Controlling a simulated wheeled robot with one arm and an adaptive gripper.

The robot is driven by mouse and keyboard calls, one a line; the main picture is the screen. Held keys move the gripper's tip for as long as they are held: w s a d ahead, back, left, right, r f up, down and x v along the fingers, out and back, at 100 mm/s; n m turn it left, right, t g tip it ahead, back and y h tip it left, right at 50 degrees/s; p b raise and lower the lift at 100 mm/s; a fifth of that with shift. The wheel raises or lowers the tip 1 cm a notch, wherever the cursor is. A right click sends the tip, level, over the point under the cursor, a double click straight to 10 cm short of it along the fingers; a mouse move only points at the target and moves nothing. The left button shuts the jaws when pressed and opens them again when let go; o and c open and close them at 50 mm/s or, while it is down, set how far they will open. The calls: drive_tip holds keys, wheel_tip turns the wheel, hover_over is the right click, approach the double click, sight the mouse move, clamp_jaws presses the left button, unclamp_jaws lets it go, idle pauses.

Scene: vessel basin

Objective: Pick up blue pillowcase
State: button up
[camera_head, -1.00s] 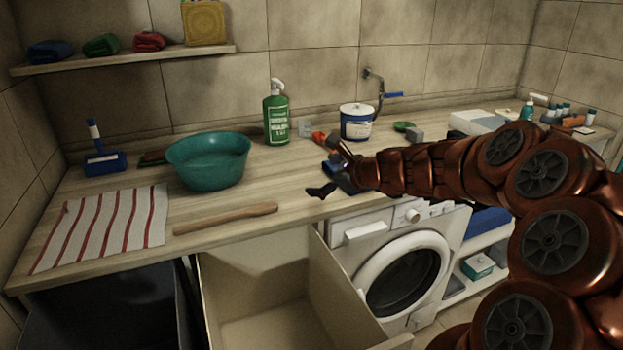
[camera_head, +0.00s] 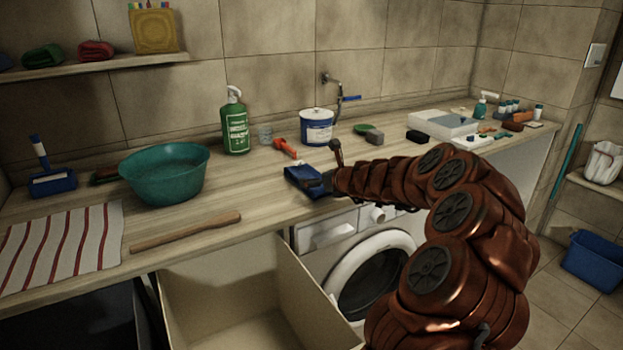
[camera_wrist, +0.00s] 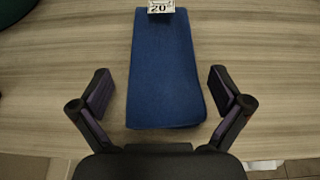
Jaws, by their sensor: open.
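The blue pillowcase (camera_wrist: 165,75) is a folded, long blue cloth lying flat on the wooden counter, with a small white tag at its far end in the wrist view. It also shows in the head view (camera_head: 303,181), partly hidden by my gripper. My gripper (camera_wrist: 158,88) is open, with its two fingers on either side of the cloth's near part. Gaps of bare counter show between each finger and the cloth in the wrist view. My gripper also shows in the head view (camera_head: 335,168), over the right side of the cloth.
A teal basin (camera_head: 165,182) and a wooden stick (camera_head: 186,232) lie to the left.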

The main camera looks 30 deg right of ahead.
sight(313, 175)
drive_tip(key=x, duration=0.3)
drive_tip(key=shift+d+f, duration=0.15)
drive_tip(key=shift+w+f, duration=0.15)
drive_tip(key=shift+w, duration=0.35)
drive_tip(key=shift+c, duration=0.3)
drive_tip(key=c, duration=1.1)
